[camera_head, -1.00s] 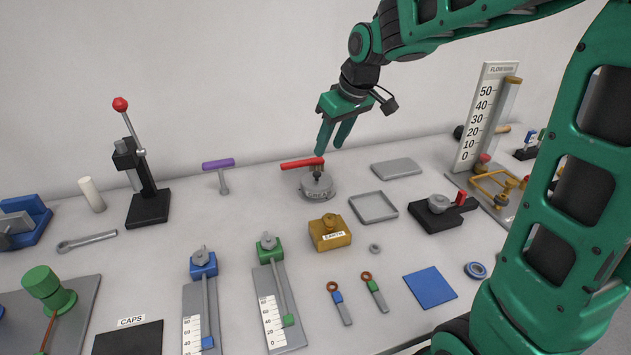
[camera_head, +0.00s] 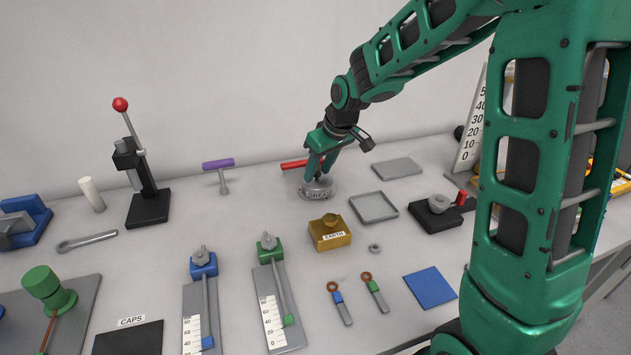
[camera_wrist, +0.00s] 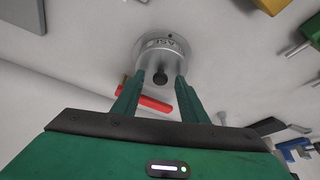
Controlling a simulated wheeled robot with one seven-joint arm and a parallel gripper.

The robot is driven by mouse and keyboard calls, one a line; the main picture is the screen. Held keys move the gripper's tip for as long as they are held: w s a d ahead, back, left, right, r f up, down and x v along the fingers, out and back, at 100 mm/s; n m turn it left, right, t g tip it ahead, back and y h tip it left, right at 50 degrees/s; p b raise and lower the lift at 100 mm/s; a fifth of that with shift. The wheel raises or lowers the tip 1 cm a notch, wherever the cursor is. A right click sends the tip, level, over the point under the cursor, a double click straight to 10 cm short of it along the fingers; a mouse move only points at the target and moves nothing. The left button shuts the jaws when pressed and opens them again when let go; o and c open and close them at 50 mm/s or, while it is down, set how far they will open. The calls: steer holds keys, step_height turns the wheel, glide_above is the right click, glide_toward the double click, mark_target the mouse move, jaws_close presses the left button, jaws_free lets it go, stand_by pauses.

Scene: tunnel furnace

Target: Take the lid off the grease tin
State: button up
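The grease tin (camera_head: 320,194) is a short, round grey metal can with lettering on its side, standing toward the back of the bench. In the wrist view the tin (camera_wrist: 157,45) shows its lid with a dark round knob (camera_wrist: 160,77) in the middle. My gripper (camera_head: 319,175) is right over the tin, pointing down. In the wrist view my gripper (camera_wrist: 156,85) has its two green fingers apart, one to each side of the knob. I see a gap between fingers and knob. The head view hides the knob behind my fingers.
A red-handled tool (camera_head: 294,164) is close by the tin; its bar (camera_wrist: 150,100) shows near my fingers in the wrist view. A grey tray (camera_head: 374,207) and a yellow EARTH box (camera_head: 330,232) are nearby. A flat grey plate (camera_head: 397,168) lies to the right.

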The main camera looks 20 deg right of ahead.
jaws_close()
steer(key=shift+r, duration=0.1)
